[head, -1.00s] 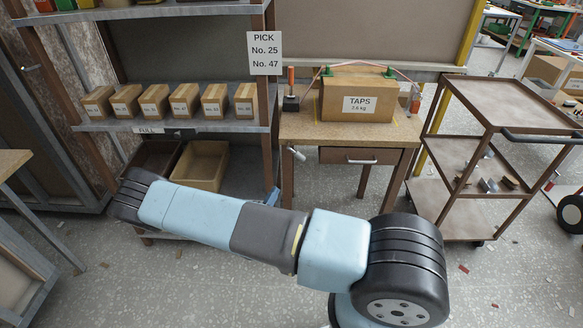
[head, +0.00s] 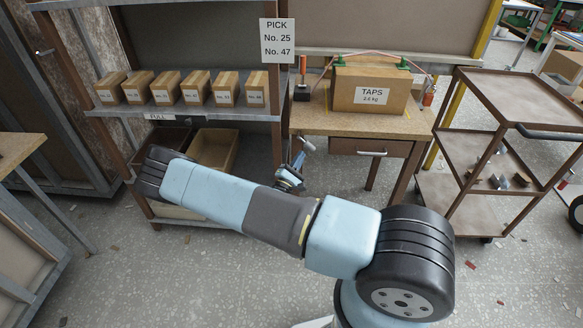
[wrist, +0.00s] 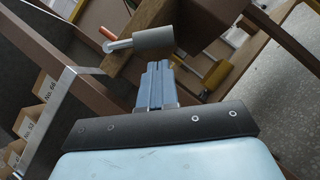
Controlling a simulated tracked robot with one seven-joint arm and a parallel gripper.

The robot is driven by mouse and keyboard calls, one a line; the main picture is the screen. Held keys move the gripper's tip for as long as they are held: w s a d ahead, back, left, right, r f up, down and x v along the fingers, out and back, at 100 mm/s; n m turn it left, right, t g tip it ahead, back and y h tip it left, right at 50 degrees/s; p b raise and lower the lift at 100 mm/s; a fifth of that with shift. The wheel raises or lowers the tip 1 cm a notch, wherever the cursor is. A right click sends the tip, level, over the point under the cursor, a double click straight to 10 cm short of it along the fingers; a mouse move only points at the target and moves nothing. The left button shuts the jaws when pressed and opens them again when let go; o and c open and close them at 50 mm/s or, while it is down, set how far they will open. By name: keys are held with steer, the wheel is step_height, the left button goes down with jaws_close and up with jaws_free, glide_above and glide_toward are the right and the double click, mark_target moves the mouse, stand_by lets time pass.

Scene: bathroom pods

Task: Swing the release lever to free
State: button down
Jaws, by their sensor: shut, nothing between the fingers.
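A lever with a grey cylindrical knob (head: 307,144) sits at the front left edge of the wooden workbench (head: 325,115). In the wrist view its knob (wrist: 153,40) and thin metal rod (wrist: 118,45) show just beyond my fingertips. My gripper (head: 298,160) is shut and empty, close below the knob; the fingers (wrist: 158,70) point at it. I cannot tell whether they touch. On the bench stands a box marked TAPS (head: 368,90), with a pinkish cord and green clips over it. An orange-handled piece on a black base (head: 302,82) stands to its left.
A shelf (head: 180,113) with several small boxes and lower bins stands left of the bench. A drawer (head: 370,147) is under the bench top. A brown trolley (head: 487,148) stands at the right. The floor in front has small scraps.

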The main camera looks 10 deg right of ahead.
mark_target(307, 144)
steer(key=shift+d+r, duration=0.55)
steer(key=n, duration=0.1)
steer(key=d+r+n+t, duration=0.1)
steer(key=shift+s+d+n+t+y, duration=0.2)
steer(key=shift+d+n+t+y, duration=0.1)
steer(key=shift+n, duration=0.1)
